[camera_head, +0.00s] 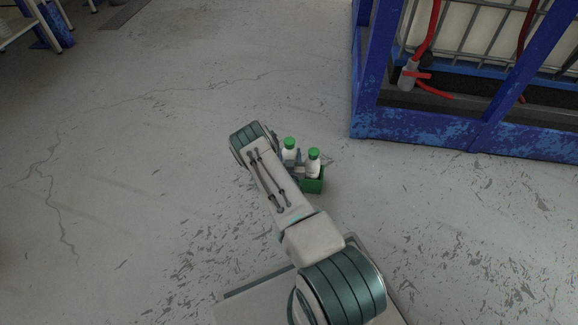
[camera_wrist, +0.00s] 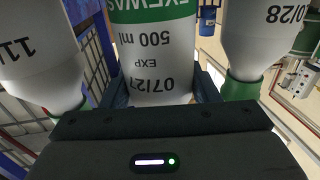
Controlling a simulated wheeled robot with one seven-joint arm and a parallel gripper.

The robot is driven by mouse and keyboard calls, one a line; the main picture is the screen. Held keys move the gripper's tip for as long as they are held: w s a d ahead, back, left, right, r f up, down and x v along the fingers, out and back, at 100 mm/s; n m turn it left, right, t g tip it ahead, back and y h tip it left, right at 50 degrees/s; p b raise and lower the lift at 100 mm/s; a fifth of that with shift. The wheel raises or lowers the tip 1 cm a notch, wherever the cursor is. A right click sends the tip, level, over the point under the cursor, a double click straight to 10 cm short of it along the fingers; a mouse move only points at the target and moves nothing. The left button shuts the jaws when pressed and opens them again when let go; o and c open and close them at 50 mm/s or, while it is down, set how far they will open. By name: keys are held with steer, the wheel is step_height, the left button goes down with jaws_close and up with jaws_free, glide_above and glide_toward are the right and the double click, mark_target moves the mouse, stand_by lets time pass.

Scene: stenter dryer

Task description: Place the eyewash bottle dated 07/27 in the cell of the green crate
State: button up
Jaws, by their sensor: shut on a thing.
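In the wrist view, the white eyewash bottle marked EXP 07/27 (camera_wrist: 160,55) stands between the two fingers of my gripper (camera_wrist: 163,92), which is shut on it. Its label has a green band and reads 500 ml; its top and base are out of view. In the camera_head view, the small green crate (camera_head: 314,186) is on the floor beside my arm, partly hidden by it. Two white bottles with green caps (camera_head: 289,150) (camera_head: 313,164) show at the crate. I cannot tell which of them, if either, is the held one.
In the wrist view, a bottle marked 10/28 (camera_wrist: 257,35) is close on the right and one whose date starts with 11 (camera_wrist: 35,55) on the left. A blue-framed cage (camera_head: 450,140) stands at the right.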

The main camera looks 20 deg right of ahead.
step_height(320, 180, down, 4)
steer(key=shift+w+r+b, duration=0.1)
steer(key=shift+b, duration=0.9)
steer(key=shift+r, duration=0.1)
steer(key=o, duration=1.4)
steer(key=shift+f, duration=0.25)
steer(key=shift+r, duration=0.2)
steer(key=p+v, duration=0.5)
steer(key=v, duration=0.7)
steer(key=shift+p, duration=0.3)
